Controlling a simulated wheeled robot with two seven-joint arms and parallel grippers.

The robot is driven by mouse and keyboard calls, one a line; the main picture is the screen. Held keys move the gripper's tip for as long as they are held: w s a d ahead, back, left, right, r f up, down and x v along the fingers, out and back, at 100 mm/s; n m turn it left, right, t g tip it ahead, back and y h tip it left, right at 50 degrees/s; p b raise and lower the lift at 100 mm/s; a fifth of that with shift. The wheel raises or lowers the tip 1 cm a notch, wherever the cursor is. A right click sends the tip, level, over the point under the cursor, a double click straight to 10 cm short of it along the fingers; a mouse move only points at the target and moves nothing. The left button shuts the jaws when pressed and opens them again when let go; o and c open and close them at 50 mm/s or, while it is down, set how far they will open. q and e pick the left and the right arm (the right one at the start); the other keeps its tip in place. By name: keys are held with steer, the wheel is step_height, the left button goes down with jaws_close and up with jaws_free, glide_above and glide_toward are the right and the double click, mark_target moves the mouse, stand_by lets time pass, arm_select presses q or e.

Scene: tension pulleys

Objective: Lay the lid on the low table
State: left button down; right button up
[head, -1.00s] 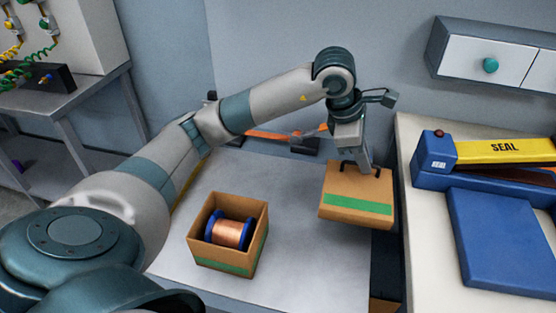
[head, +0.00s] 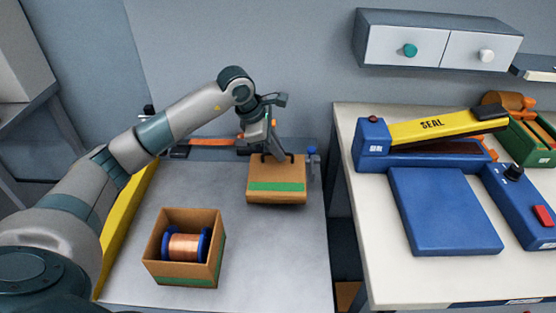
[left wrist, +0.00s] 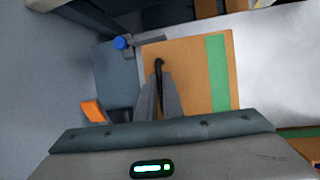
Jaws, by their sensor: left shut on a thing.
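The lid (head: 277,195) is brown cardboard with a green stripe and a dark handle on top. My left gripper (head: 279,160) is shut on the lid's handle, at the far right part of the low grey table (head: 255,260). Whether the lid touches the table top is hard to tell. In the left wrist view the lid (left wrist: 192,85) lies beyond the fingers, which close on the handle (left wrist: 158,68). The open cardboard box (head: 218,262) stands on the low table, with a copper wire spool (head: 184,247) inside. My right gripper is not in view.
A white table (head: 349,150) at right holds a blue sealer with a yellow SEAL arm (head: 440,126) and a blue plate (head: 440,210). An orange strap (head: 212,142) lies at the low table's back. The table's front right is clear.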

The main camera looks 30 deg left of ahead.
mark_target(278, 163)
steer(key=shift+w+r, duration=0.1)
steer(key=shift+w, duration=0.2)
arm_select(q)
steer(key=shift+f, duration=0.6)
step_height(278, 163, down, 2)
steer(key=shift+p, duration=0.3)
steer(key=shift+f, duration=0.4)
steer(key=c, duration=2)
jaws_free()
steer(key=shift+o, duration=0.4)
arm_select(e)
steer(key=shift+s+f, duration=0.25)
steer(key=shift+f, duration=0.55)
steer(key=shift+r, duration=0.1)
arm_select(q)
steer(key=shift+r, duration=0.15)
